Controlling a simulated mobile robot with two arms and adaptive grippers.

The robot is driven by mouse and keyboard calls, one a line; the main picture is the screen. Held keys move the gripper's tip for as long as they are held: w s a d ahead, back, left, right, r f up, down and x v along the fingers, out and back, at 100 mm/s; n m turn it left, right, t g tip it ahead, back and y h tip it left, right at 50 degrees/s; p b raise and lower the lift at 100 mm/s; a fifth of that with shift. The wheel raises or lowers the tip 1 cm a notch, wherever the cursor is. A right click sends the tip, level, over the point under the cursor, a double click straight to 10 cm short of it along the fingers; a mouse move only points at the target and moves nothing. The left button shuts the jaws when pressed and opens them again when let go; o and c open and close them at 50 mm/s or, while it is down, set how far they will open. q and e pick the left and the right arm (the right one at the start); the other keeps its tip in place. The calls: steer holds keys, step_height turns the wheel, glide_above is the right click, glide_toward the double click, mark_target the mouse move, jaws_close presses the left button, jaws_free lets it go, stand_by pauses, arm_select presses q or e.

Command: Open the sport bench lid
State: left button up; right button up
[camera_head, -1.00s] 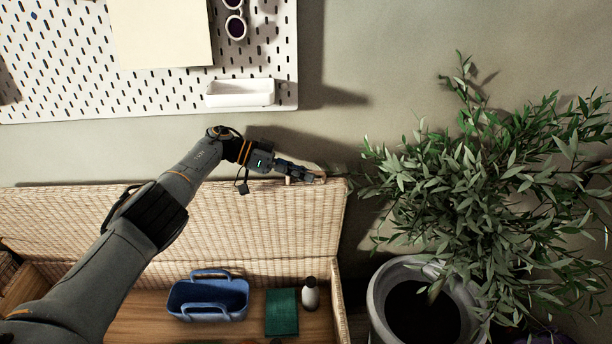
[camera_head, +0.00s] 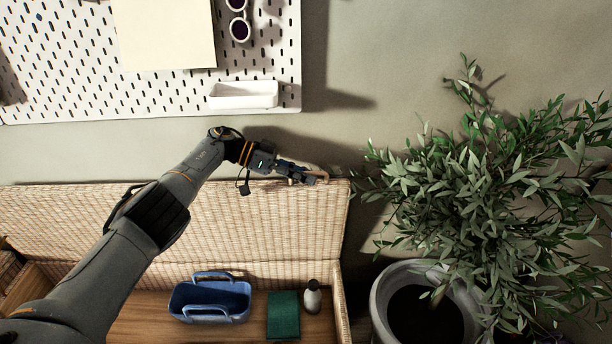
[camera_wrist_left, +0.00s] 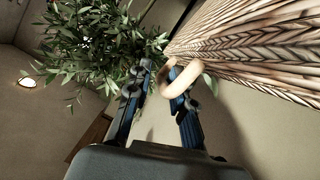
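The wicker bench lid (camera_head: 250,222) stands raised, close to the wall, and the bench below it is open. In the left wrist view the lid's woven edge (camera_wrist_left: 262,45) comes in from the upper right. A tan loop handle (camera_wrist_left: 181,90) sits at that edge, around or against the right-hand finger. My left gripper (camera_head: 318,177) is at the top edge of the lid, near its right end. In the wrist view its two fingers (camera_wrist_left: 160,88) stand apart, with part of the loop between them. My right gripper is not in view.
Inside the bench lie a blue basket (camera_head: 208,297), a green folded item (camera_head: 283,315) and a small bottle (camera_head: 312,297). A potted plant (camera_head: 485,195) stands close to the right, its leaves near the lid's corner. A pegboard with a white tray (camera_head: 243,94) hangs above.

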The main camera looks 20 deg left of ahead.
mark_target(278, 185)
arm_select(q)
steer(key=v, duration=0.6)
steer(key=shift+a+r, duration=0.15)
steer(key=shift+a, duration=0.15)
steer(key=shift+s+a, duration=0.1)
steer(key=shift+a, duration=0.05)
